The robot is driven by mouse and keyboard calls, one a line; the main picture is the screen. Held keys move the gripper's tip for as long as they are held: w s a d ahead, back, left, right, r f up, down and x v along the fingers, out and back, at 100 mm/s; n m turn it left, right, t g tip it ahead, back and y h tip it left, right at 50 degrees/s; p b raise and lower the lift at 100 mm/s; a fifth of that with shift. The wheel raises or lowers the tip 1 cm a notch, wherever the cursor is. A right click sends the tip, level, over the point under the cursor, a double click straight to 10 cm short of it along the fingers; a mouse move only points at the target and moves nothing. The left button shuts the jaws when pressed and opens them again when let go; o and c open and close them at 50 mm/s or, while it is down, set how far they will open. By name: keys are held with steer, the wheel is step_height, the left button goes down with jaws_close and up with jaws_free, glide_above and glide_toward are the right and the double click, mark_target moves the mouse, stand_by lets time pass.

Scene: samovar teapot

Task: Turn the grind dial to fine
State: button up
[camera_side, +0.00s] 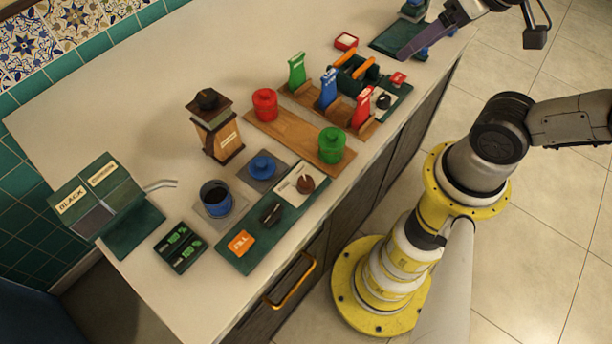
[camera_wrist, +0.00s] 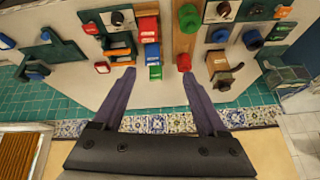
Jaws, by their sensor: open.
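Two round knobs look like dials, and I cannot read which is the grind dial. A brown knob (camera_side: 306,183) sits on a white plate at the end of the front green panel (camera_side: 236,259). A black knob (camera_side: 383,101) sits on a small green panel farther right; it also shows in the wrist view (camera_wrist: 117,18). A wooden mill-like box (camera_side: 217,132) with a dark top knob stands behind; it also shows in the wrist view (camera_wrist: 219,64). My gripper (camera_wrist: 158,74) is open and empty, its purple fingers wide apart. In the side view it is at upper right, well away from both knobs.
Red (camera_side: 265,104) and green (camera_side: 332,146) canisters stand on a wooden board. Green, blue and red packets (camera_side: 363,107) stand upright near the black knob. A blue lid (camera_side: 262,166), dark cup (camera_side: 216,197) and BLACK-labelled box (camera_side: 93,196) are toward the left. The counter's back strip is clear.

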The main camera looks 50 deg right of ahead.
steer(key=w+a+m, duration=0.2)
steer(key=w+m, duration=0.1)
steer(key=w, duration=0.1)
steer(key=g, duration=0.6)
glide_above(306, 181)
step_height(306, 181, down, 12)
step_height(306, 181, down, 13)
steer(key=shift+f, duration=0.2)
jaws_close()
